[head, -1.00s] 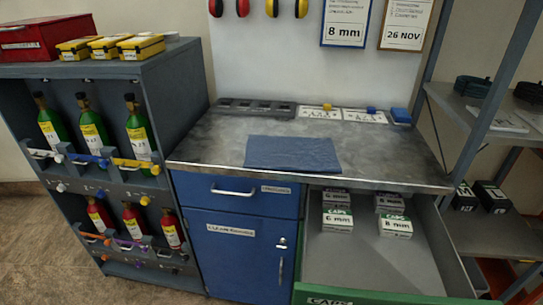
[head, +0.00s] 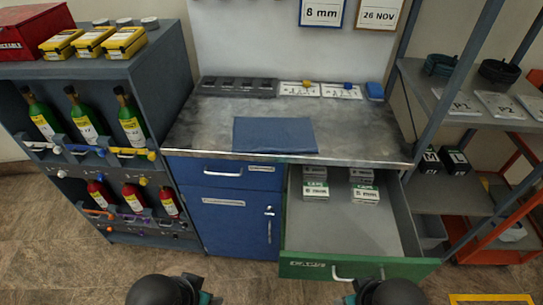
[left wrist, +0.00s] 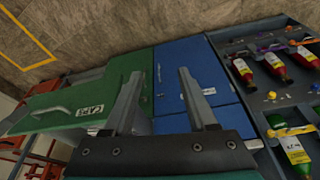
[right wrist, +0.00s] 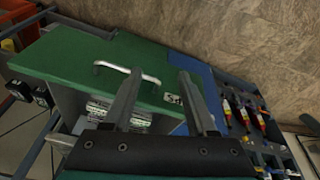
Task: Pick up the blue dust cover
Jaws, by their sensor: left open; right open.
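A flat blue sheet (head: 275,135), which looks like the dust cover, lies on the front middle of the grey metal worktop (head: 215,125). Its front edge is close to the worktop's front edge. A smaller blue block (head: 375,91) sits at the back right of the worktop. My left gripper (left wrist: 161,82) is open and empty, with the blue cabinet and green drawer front beyond its fingers. My right gripper (right wrist: 160,80) is open and empty, with the green drawer front behind it. In the head view my arms show only as dark shapes at the bottom, away from the sheet.
An open drawer with a green front (head: 345,267) juts out below the worktop's right half, holding several small boxes (head: 315,184). A bottle rack (head: 165,80) stands left. A grey shelf unit (head: 430,85) stands right. Floor in front is clear.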

